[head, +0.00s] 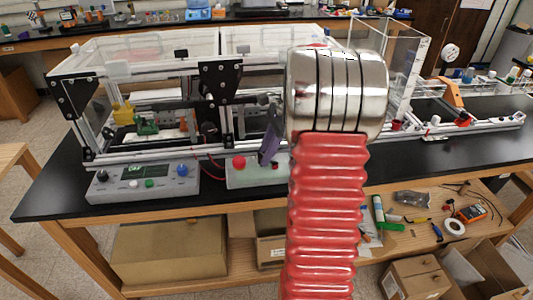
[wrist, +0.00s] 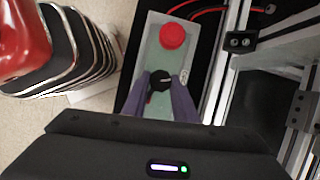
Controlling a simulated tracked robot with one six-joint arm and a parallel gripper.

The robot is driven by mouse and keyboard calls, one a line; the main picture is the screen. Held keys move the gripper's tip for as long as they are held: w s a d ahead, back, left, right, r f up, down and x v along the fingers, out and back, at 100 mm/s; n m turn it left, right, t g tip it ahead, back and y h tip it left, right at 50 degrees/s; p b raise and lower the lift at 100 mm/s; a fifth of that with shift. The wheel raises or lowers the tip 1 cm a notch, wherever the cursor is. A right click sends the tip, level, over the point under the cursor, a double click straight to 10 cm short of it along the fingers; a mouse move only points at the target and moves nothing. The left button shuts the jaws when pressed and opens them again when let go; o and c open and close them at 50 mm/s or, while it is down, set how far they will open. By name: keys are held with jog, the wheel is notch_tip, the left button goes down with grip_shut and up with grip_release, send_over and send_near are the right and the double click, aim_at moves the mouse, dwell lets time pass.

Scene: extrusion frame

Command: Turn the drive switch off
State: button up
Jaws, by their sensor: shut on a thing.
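The drive switch is a black rotary knob (wrist: 160,80) on a pale grey-green control box (wrist: 153,45) with a big red button (wrist: 172,36). In the wrist view my gripper (wrist: 161,86) has its two purple-grey fingers closed on either side of the knob. In the head view the same box (head: 238,180) stands on the black bench top, its red button (head: 238,162) at the left. My gripper (head: 268,150) comes down on the box's right part there. The knob's pointer direction is too small to read.
Another grey box (head: 142,184) with a display and coloured knobs stands to the left. An extrusion frame (head: 150,155) with clear covers rises close behind; its rail (wrist: 227,80) is right of my gripper in the wrist view. My red and silver arm hides the middle of the head view.

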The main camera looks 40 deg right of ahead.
jog(key=n+g, duration=0.1)
jog(key=n, duration=0.4)
jog(key=shift+w+g+y, duration=0.15)
jog(key=shift+g+y, duration=0.15)
jog(key=shift+g, duration=0.1)
jog(key=o, duration=1)
jog(key=shift+o, duration=0.2)
notch_tip(320, 180, up, 10)
jog(key=shift+d, duration=0.1)
dwell(0.6)
